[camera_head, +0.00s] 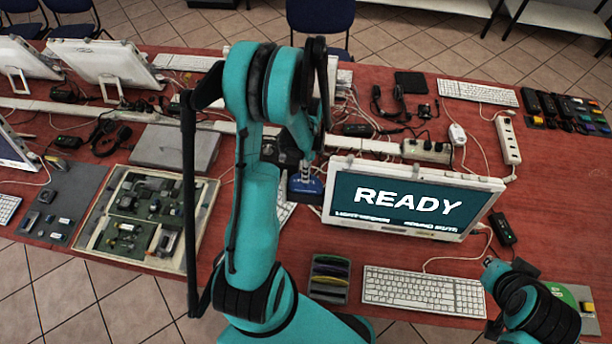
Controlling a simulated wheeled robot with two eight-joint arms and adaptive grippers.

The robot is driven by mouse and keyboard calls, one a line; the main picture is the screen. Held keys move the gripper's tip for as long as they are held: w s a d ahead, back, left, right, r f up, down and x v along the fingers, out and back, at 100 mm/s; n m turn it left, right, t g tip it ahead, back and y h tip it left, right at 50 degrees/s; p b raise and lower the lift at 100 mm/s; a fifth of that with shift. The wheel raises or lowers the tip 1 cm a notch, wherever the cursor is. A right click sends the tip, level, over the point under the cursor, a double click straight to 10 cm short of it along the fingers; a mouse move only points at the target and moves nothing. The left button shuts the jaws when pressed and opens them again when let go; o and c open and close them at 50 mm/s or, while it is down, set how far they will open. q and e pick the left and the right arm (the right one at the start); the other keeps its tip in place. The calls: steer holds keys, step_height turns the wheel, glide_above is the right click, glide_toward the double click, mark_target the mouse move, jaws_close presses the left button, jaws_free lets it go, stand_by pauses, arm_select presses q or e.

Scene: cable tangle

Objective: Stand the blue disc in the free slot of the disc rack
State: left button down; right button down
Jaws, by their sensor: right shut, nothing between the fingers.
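The blue disc (306,185) shows as a small dark blue shape just left of the monitor. My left gripper (303,168) points down right at it, and the fingers and wrist cover part of it. I cannot tell whether the fingers grip the disc or are only close to it. The disc rack (329,278) stands left of the front keyboard, with green, yellow and dark discs visible; its free slot is not clear at this size. My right gripper (490,262) is at the lower right by the keyboard's end, shut, empty and partly hidden by its arm.
The monitor (415,198) reading READY stands close to the right of my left gripper. The white keyboard (424,291) lies right of the rack. A parts tray (150,216) is at left. Cables and power strips (508,140) run behind. Bare red table lies between monitor and rack.

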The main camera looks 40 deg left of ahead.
arm_select(q)
steer(key=p+v, duration=0.6)
steer(key=v, duration=0.4)
steer(key=shift+r, duration=0.4)
steer(key=shift+w, duration=0.15)
stand_by(0.5)
